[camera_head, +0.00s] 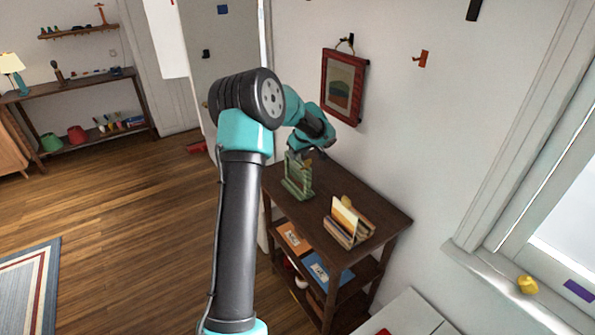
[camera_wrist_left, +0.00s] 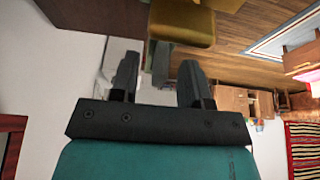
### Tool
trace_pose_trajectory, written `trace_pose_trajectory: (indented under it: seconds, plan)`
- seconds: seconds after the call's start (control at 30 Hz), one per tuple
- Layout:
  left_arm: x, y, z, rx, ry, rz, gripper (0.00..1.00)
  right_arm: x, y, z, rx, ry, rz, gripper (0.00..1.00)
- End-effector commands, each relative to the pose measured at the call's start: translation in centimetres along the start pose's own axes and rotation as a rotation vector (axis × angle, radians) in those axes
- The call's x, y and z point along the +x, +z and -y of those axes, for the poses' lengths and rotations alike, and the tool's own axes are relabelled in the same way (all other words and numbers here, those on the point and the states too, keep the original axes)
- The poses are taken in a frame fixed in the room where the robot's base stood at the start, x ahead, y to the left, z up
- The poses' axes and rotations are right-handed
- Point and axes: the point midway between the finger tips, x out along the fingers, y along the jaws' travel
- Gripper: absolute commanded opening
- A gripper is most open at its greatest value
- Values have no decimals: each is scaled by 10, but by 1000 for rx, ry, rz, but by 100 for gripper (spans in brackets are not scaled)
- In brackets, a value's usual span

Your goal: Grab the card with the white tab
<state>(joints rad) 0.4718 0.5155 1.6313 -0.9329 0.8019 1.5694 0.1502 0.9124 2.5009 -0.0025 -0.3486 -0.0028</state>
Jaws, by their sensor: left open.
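My left gripper (camera_head: 312,154) is at the top of a green slotted rack (camera_head: 297,185) on the dark wooden side table. In the left wrist view its two fingers (camera_wrist_left: 158,80) are apart with nothing gripped between them. A yellow-olive piece (camera_wrist_left: 182,24) shows just beyond the fingertips; I cannot tell if it is part of a card or of the rack. A wooden holder with upright cards (camera_head: 344,217), one showing a picture, stands nearer on the table. I cannot make out a white tab in either view. My right gripper is not in view.
The side table (camera_head: 385,217) stands against the wall, with orange and blue items on its lower shelf. A red-framed picture (camera_head: 343,86) hangs close behind my left gripper. The table top's right end is bare. A window sill (camera_head: 500,280) is at the right.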

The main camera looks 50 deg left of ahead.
Motion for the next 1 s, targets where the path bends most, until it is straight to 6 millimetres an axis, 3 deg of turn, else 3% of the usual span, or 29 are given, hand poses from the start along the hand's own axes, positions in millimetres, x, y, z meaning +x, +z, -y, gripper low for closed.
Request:
trace_pose_trajectory:
  seconds: [0.4, 0.83, 1.0]
  plan:
    - [0, 0, 0, 0, 0, 0, 42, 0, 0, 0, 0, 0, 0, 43]
    - [0, 0, 0, 0, 1, 0, 0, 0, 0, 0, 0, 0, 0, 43]
    - [0, 0, 0, 0, 0, 0, 0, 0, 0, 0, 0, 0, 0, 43]
